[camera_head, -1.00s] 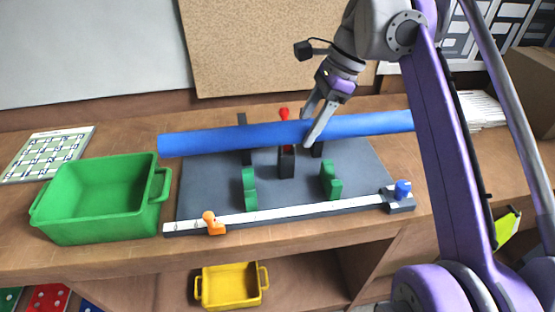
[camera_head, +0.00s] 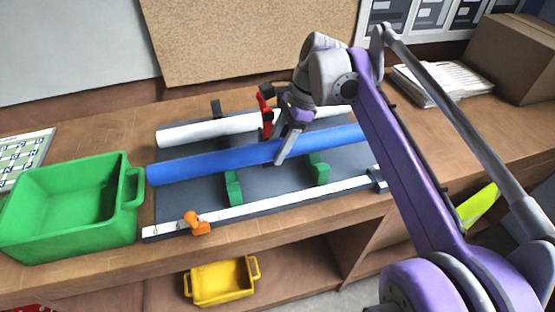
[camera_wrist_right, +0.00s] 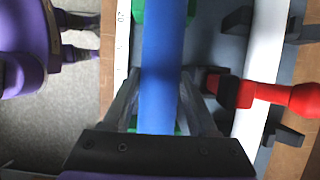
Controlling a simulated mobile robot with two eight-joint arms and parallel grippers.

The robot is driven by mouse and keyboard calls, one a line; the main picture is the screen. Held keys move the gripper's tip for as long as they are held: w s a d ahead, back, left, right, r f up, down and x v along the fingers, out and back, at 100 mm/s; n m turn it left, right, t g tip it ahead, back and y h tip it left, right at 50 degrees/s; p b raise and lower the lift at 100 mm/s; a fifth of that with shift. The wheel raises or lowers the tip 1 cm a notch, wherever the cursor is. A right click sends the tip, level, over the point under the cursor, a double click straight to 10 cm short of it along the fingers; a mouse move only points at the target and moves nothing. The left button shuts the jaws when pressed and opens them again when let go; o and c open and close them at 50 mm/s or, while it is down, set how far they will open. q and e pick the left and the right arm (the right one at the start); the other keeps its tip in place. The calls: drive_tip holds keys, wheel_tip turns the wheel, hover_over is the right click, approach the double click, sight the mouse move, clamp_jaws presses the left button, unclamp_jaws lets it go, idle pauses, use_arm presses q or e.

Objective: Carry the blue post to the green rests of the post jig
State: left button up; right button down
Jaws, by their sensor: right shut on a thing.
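My right gripper (camera_head: 279,161) is shut on the blue post (camera_head: 215,163) near its middle. The post lies level, left to right, above the grey post jig (camera_head: 270,187). In the head view, the two green rests, left (camera_head: 233,189) and right (camera_head: 319,170), show just below the post's near edge. In the right wrist view, the blue post (camera_wrist_right: 160,60) passes over green rest parts (camera_wrist_right: 138,10), with green on both sides. I cannot tell whether it touches them.
A white post (camera_head: 190,132) lies behind the blue one, beside a red-handled clamp (camera_head: 266,108). A white scale strip (camera_head: 285,201) with an orange slider (camera_head: 197,223) runs along the front. A green bin (camera_head: 75,215) stands left; a yellow bin (camera_head: 222,280) is below.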

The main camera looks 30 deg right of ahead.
drive_tip(key=shift+f, duration=2.2)
drive_tip(key=shift+f, duration=0.1)
drive_tip(key=shift+c, duration=0.9)
unclamp_jaws()
drive_tip(key=shift+r, duration=0.2)
drive_tip(key=v, duration=1.1)
drive_tip(key=shift+s+d+r+p, duration=0.1)
drive_tip(key=shift+d+r+p, duration=0.1)
drive_tip(key=shift+r+p, duration=0.15)
drive_tip(key=shift+f, duration=0.1)
